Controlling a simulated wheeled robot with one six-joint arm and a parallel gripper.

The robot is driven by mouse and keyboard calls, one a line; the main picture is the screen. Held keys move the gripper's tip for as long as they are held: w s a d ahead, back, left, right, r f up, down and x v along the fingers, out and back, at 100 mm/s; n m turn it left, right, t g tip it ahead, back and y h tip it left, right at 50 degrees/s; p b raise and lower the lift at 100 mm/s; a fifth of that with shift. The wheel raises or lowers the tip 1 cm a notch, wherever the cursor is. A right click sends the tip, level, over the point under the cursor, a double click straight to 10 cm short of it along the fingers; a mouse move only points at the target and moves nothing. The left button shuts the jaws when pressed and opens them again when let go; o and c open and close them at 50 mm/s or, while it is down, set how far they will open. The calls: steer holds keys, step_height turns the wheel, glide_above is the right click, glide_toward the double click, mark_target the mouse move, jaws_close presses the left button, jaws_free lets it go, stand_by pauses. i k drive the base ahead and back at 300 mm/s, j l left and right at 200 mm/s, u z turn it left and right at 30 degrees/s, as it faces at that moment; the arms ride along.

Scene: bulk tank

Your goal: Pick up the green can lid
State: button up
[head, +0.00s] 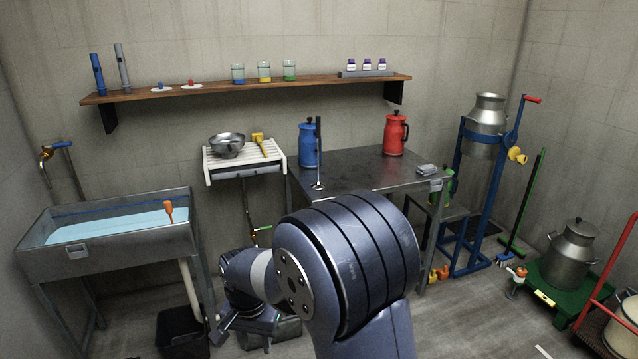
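I see no loose green lid that I can make out for certain. A green can (447,186) stands on a low stand behind the steel table's right end, partly hidden by the table leg; whether a lid sits on it cannot be told. Two small white discs, one with a blue knob (162,88) and one with a red knob (191,86), lie on the wall shelf. My gripper (245,338) hangs low at the bottom, left of my large arm joint and far from the green can. Its fingers are too unclear to tell open or shut.
A steel table (350,172) holds a blue can (308,146) and a red can (396,134). The sink (105,260) is at left, with a black bin (182,335) below right. A blue stand (480,210) carries a milk can at right.

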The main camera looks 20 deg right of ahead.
mark_target(445, 167)
steer(key=i+l+z, duration=0.35)
steer(key=l+z, duration=0.15)
steer(key=i+l+z, duration=0.6)
steer(key=i+z, duration=0.4)
steer(key=i+l, duration=0.1)
steer(key=i, duration=0.35)
steer(key=i+l+u, duration=0.15)
steer(key=i, duration=0.35)
steer(key=i+l, duration=0.15)
steer(key=i, duration=0.3)
steer(key=i+l+u, duration=0.1)
steer(key=i, duration=0.35)
steer(key=i+l+u, duration=0.8)
steer(key=i+j, duration=0.05)
steer(key=i, duration=0.05)
